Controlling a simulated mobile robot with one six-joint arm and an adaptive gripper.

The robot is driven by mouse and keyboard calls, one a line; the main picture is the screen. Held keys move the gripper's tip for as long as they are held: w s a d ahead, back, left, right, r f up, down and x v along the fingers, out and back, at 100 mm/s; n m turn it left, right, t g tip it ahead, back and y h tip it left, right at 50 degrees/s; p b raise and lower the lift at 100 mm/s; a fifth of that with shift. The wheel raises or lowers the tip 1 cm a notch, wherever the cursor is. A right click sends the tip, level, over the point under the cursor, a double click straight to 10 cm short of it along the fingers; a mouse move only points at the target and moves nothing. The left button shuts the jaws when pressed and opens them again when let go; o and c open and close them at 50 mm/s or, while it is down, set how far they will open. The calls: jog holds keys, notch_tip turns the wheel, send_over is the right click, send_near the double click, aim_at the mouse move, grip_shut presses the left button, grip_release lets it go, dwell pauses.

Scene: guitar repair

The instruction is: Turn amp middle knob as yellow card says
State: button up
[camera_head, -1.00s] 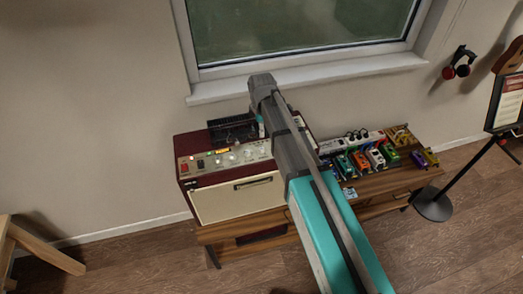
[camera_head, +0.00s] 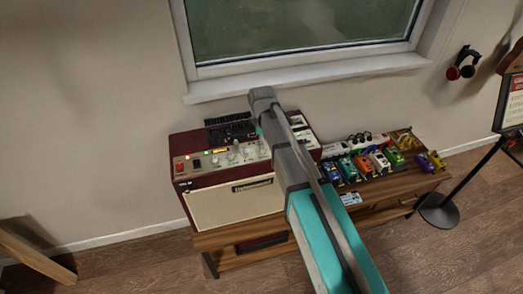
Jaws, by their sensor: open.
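The amp (camera_head: 235,205) is a dark red box with a cream front, standing on the left part of a low wooden bench. Its light control panel (camera_head: 208,170) has a red switch (camera_head: 180,168) at the left and several small pale knobs (camera_head: 231,155) in a row. The right end of the panel is hidden behind my arm. A small yellow patch (camera_head: 220,151) shows at the back of the panel; I cannot tell whether it is the yellow card, and no writing is readable.
A dark, finned object (camera_head: 230,128) sits on the amp. Several coloured pedals (camera_head: 362,164) and a white power strip (camera_head: 347,147) stand at the bench's right. A window sill (camera_head: 300,82) runs behind. A black stand (camera_head: 440,211) is at right, wooden legs (camera_head: 35,258) at lower left.

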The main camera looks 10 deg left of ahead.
jog(key=shift+f+b, duration=1.35)
jog(key=shift+f, duration=0.25)
grip_shut()
